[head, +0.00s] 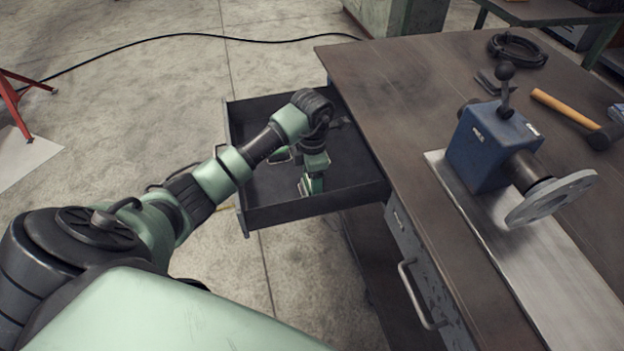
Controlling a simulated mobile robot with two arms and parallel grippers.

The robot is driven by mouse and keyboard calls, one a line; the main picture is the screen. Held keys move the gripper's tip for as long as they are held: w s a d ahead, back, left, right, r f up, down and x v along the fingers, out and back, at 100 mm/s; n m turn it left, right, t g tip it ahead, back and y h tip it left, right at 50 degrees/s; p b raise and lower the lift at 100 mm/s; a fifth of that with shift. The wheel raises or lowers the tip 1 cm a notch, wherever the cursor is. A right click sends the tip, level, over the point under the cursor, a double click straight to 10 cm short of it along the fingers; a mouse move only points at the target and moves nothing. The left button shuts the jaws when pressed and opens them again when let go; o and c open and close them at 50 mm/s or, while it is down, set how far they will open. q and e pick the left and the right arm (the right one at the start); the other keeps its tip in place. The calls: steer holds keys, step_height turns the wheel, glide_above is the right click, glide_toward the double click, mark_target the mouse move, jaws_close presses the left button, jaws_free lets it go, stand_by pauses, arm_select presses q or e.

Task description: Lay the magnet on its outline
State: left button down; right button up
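My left arm comes in from the lower left, and my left gripper (312,187) points down inside the open drawer (330,207). Its fingertips are small and partly hidden, so I cannot tell whether it is open or holds something. I cannot make out the magnet for certain; the wrist covers part of the drawer. No outline can be made out in the drawer. My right gripper is not in view.
The workbench (390,85) carries a blue vise-like block (485,150) with a flanged pipe (550,197) on a metal plate (545,290), a hammer (565,108) and a coiled cable (517,48). The bench's far left top is clear. A red stand (15,105) is on the floor.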

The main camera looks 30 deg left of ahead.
arm_select(q)
steer(key=shift+c, duration=1.6)
jaws_free()
steer(key=shift+f, duration=0.1)
steer(key=shift+r, duration=0.4)
step_height(320, 180, up, 12)
steer(key=shift+f, duration=0.2)
